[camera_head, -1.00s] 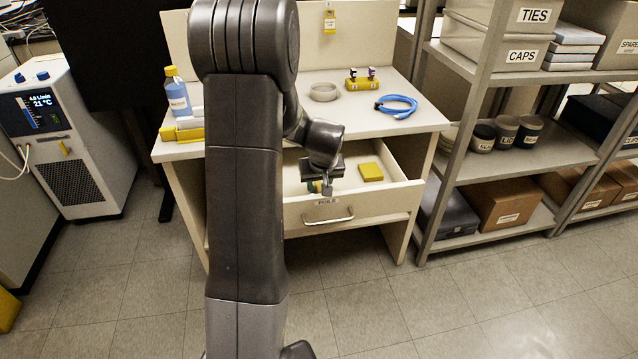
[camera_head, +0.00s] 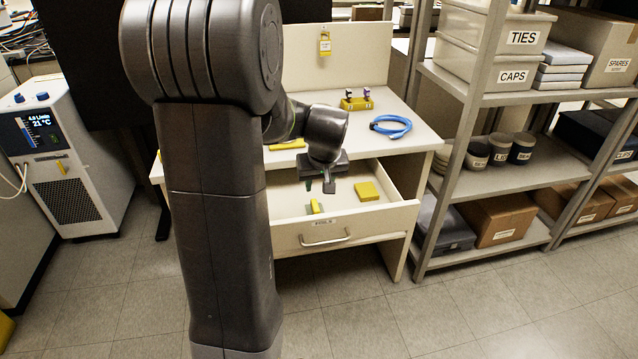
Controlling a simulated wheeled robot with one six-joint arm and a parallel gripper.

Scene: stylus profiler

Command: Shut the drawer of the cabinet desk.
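The cabinet desk (camera_head: 400,148) is pale, with its drawer (camera_head: 363,227) pulled well out toward me. The drawer front carries a small label and a metal bar handle (camera_head: 326,240). Inside lie a flat yellow box (camera_head: 367,191) and a small yellow piece (camera_head: 315,206). My gripper (camera_head: 319,187) points down over the drawer's inside, behind the front panel and left of the yellow box. One dark finger shows clearly; a small dark green part shows beside it. The finger gap is too small to judge. My arm hides the drawer's left part and much of the desk's left side.
On the desk top are a blue coiled cable (camera_head: 391,127), a yellow stand (camera_head: 357,104) and a yellow object (camera_head: 288,144). A loaded shelf rack (camera_head: 455,190) stands close on the right. A white chiller (camera_head: 70,150) stands left. The floor in front is clear.

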